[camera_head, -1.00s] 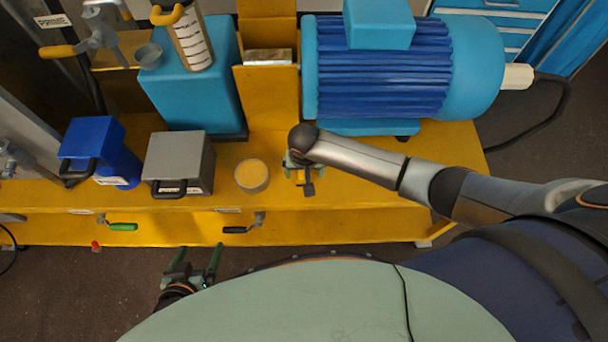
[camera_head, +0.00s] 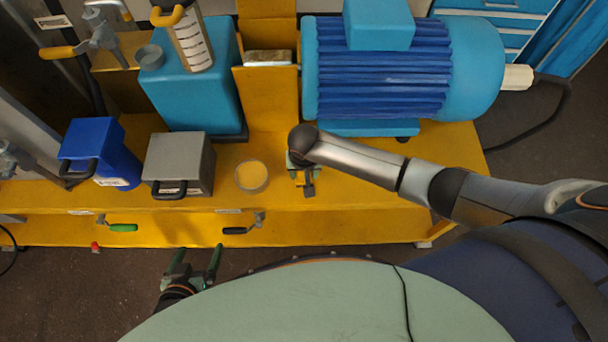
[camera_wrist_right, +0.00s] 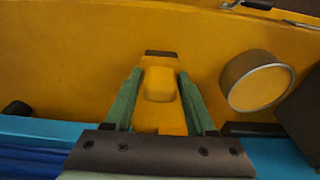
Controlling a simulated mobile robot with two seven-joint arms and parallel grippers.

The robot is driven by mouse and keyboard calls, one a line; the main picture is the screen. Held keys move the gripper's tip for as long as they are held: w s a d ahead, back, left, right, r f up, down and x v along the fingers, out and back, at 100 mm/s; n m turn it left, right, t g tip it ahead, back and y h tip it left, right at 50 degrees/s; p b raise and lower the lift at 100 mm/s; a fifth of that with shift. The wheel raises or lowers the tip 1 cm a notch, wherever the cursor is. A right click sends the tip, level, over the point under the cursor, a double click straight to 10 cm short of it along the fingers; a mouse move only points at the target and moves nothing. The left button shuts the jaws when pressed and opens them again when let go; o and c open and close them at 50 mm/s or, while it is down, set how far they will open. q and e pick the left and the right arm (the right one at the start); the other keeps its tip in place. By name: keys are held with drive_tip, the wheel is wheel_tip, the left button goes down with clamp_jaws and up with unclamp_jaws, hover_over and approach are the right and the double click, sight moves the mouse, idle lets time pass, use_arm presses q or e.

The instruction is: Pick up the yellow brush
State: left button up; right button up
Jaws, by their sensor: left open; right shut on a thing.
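The yellow brush (camera_wrist_right: 160,85) stands out in the right wrist view as a yellow body with a dark strip at its far end. My right gripper (camera_wrist_right: 158,72) is shut on it, with one green finger along each side. In the head view the right gripper (camera_head: 303,170) is low over the yellow bench, and the brush is mostly hidden under it; only a dark end (camera_head: 309,190) shows. I cannot tell if the brush is clear of the bench. My left gripper (camera_head: 195,262) is open and empty, in front of the bench edge.
A round tin with a yellow top (camera_head: 251,176) stands just left of the right gripper. A grey box (camera_head: 180,160) and a blue box (camera_head: 100,150) stand further left. The blue motor (camera_head: 380,70) is behind. The yellow bench's front strip (camera_head: 350,195) is bare.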

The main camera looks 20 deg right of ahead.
clamp_jaws()
drive_tip(key=shift+r, duration=0.1)
drive_tip(key=shift+r, duration=0.25)
wheel_tip(320, 180, up, 2)
drive_tip(key=shift+r+p, duration=0.1)
drive_tip(key=shift+p, duration=0.25)
drive_tip(key=s+a+r+p, duration=0.1)
drive_tip(key=s+a+r, duration=0.6)
drive_tip(key=s+r, duration=0.3)
drive_tip(key=shift+s+a+p, duration=0.15)
drive_tip(key=shift+s+p, duration=0.15)
drive_tip(key=shift+s, duration=0.65)
